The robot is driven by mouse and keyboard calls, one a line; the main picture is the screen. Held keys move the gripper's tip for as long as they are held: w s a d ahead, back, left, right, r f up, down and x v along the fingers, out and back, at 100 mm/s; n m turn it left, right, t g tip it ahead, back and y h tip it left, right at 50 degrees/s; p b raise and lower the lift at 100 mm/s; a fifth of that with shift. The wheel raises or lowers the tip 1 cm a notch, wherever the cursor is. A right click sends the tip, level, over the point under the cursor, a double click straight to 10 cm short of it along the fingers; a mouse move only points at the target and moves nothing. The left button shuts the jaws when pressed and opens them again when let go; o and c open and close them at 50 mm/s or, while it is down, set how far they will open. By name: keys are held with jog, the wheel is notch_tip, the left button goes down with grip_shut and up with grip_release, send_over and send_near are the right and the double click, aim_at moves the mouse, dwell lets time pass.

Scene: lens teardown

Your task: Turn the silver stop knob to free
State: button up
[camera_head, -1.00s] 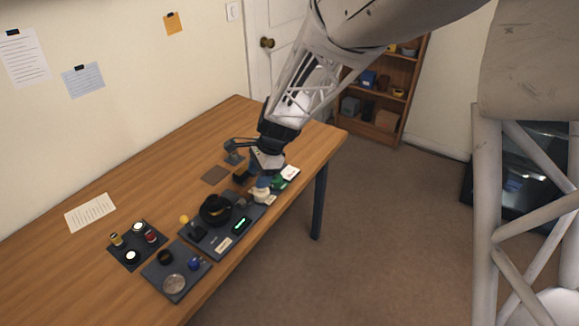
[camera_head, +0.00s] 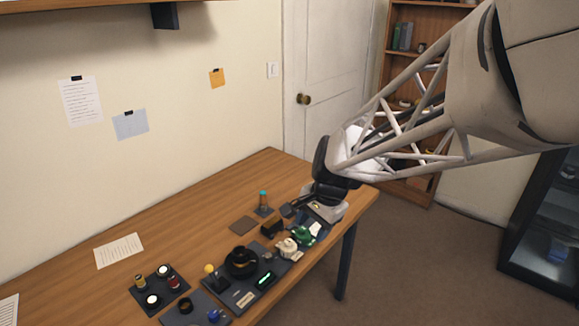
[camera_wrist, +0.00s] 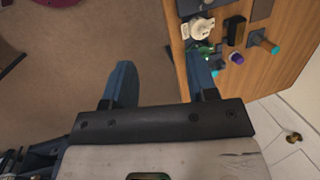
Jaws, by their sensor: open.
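I cannot clearly pick out the silver stop knob in either view. The dark panel (camera_head: 217,279) on the table carries a black ring (camera_head: 241,262), a green-lit display (camera_head: 265,279) and a yellow-topped lever (camera_head: 210,269). A cream piece (camera_head: 287,247) stands at its far end, with a green piece (camera_head: 303,236) beyond it. In the wrist view the cream piece (camera_wrist: 201,28) is at the top, past the right finger. My gripper (camera_wrist: 158,64) is open with nothing between its blue fingers, which have floor and the table edge behind them. The green piece (camera_wrist: 205,50) is partly covered by the right finger.
A dark tray (camera_head: 151,311) with several small parts is at the left. A paper sheet (camera_head: 119,250) lies on the table (camera_head: 190,220). Bare wood lies around them.

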jog(key=shift+s+d+r+n, duration=0.3)
jog(key=shift+s+r, duration=0.1)
jog(key=shift+s, duration=0.2)
jog(key=shift+s+d+r+n, duration=0.3)
jog(key=shift+s+r, duration=0.1)
jog(key=shift+s, duration=0.15)
jog(key=s+d+r+n+h, duration=0.1)
jog(key=s+d+r+n, duration=0.2)
jog(key=s, duration=0.5)
jog(key=s+d+r+n+t+h, duration=0.1)
jog(key=s+d+r+n+h, duration=0.1)
jog(key=s, duration=0.7)
jog(key=d+r+n, duration=0.1)
jog(key=d+n, duration=0.1)
jog(key=n, duration=0.1)
jog(key=shift+s+t, duration=0.2)
jog(key=shift+t, duration=0.1)
